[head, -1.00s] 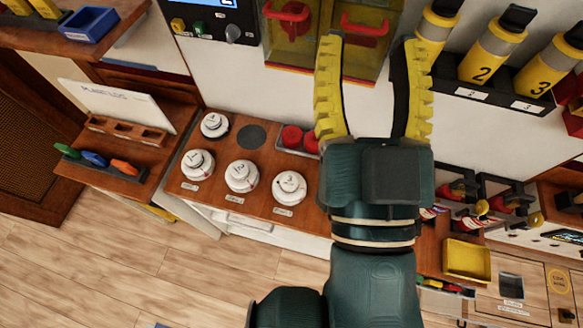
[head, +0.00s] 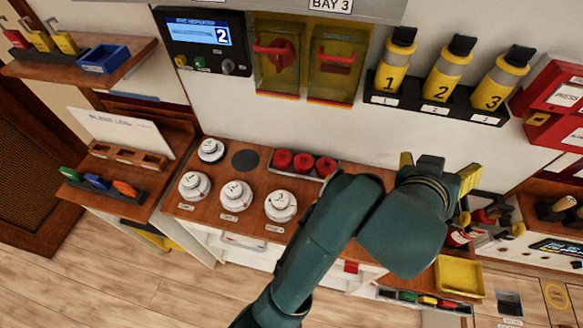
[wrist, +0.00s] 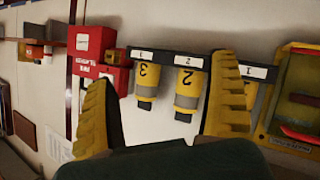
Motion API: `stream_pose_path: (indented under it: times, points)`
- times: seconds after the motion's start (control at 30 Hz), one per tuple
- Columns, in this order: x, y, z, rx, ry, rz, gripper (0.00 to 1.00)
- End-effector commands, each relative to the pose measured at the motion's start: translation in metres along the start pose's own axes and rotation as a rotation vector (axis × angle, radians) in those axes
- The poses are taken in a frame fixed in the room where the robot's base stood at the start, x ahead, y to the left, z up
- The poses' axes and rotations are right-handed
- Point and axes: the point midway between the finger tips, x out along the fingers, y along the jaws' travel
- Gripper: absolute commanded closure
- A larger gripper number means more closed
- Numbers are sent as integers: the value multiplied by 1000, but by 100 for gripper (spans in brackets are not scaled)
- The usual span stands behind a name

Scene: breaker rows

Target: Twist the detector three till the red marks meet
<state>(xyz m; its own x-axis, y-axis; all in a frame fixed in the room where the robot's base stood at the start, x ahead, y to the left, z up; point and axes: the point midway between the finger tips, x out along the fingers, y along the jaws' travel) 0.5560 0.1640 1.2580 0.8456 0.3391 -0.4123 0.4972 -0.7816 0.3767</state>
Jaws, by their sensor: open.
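Detector three (head: 281,205) is a white round detector on a base, the rightmost of the front row on the wooden counter (head: 240,230) in the head view. Detectors two (head: 235,195) and one (head: 194,185) sit to its left. Red marks are too small to compare. My gripper (head: 440,168) is up and to the right of detector three, well apart from it, over the counter's right side. In the wrist view my gripper (wrist: 160,120) is open and empty, its yellow fingers wide apart, facing the wall. No detector shows in the wrist view.
Another white detector (head: 210,150) and a dark round disc (head: 245,160) lie behind the row. Red caps (head: 304,163) sit in a tray right of them. Numbered yellow cylinders (head: 447,70) hang on the wall, beside a red box (head: 555,95). A yellow tray (head: 459,276) is at right.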

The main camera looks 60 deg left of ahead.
Motion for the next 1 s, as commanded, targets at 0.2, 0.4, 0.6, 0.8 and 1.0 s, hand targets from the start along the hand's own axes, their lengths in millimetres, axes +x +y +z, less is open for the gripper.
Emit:
stream_pose_path:
  times: [0.2, 0.4, 0.6, 0.8, 1.0]
  points:
    - [38, -197, 20, -488, -342, -497, 10]
    - [-11, -322, 55, -929, -553, -905, 10]
    - [-35, -354, 73, -1078, -620, -1045, 10]
    - [-23, -365, 100, -1077, -622, -1046, 10]
    - [-4, -381, 136, -1076, -622, -1044, 10]
